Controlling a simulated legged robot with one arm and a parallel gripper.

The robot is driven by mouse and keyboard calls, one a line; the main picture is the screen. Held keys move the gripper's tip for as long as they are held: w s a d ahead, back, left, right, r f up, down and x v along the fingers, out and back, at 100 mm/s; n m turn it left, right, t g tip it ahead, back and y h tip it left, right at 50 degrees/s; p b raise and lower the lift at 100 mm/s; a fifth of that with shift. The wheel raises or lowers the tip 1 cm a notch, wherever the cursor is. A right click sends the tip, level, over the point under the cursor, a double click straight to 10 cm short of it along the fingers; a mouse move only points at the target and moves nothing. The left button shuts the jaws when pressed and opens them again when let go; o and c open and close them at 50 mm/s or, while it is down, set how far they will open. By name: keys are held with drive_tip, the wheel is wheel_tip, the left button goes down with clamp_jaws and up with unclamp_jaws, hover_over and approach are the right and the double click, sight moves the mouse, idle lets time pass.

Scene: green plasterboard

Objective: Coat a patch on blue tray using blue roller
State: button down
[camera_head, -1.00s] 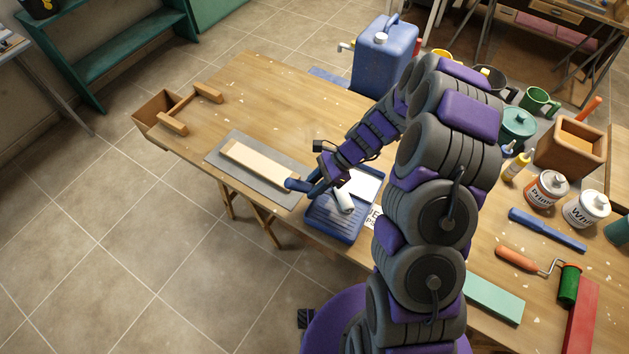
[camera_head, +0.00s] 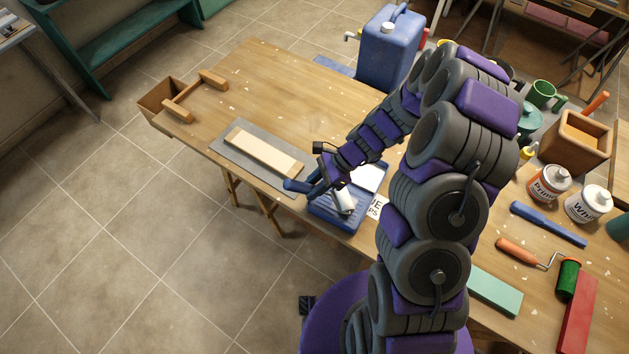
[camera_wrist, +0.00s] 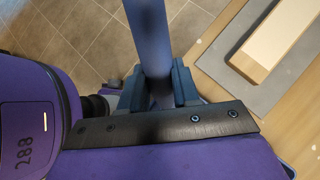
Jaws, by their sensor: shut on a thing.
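The blue tray (camera_head: 335,216) lies near the front edge of the wooden table, with white in its upper right part. My gripper (camera_head: 325,184) is above the tray's left side, shut on the blue handle (camera_head: 298,186) of the blue roller. The handle also shows in the wrist view (camera_wrist: 149,40), between the fingers (camera_wrist: 155,88). The roller's white sleeve (camera_head: 345,200) is over the ribbed part of the tray; I cannot tell if it touches. My arm hides part of the tray's far side.
A pale board (camera_head: 262,153) lies on a grey mat (camera_head: 228,136) left of the tray. A blue jerrycan (camera_head: 391,50) stands behind. The table's left middle is clear.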

drive_tip(key=s, duration=0.1)
drive_tip(key=s+a, duration=0.1)
drive_tip(key=shift+s+r, duration=0.2)
drive_tip(key=shift+s, duration=0.15)
drive_tip(key=shift+d+f+p, duration=0.1)
drive_tip(key=shift+p, duration=0.2)
idle(0.4)
drive_tip(key=shift+w+d+f+p, duration=0.1)
drive_tip(key=shift+w+d+p, duration=0.45)
drive_tip(key=shift+w, duration=0.4)
drive_tip(key=shift+w+d+f+p, duration=0.1)
drive_tip(key=shift+w+d+p, duration=0.4)
drive_tip(key=shift+w, duration=0.45)
drive_tip(key=w+d, duration=0.1)
drive_tip(key=w+d+p, duration=0.1)
drive_tip(key=w, duration=0.1)
drive_tip(key=w+d, duration=0.1)
drive_tip(key=shift+w+f+p, duration=0.3)
drive_tip(key=shift+w+p, duration=0.05)
drive_tip(key=shift+f, duration=0.1)
drive_tip(key=shift+s, duration=0.1)
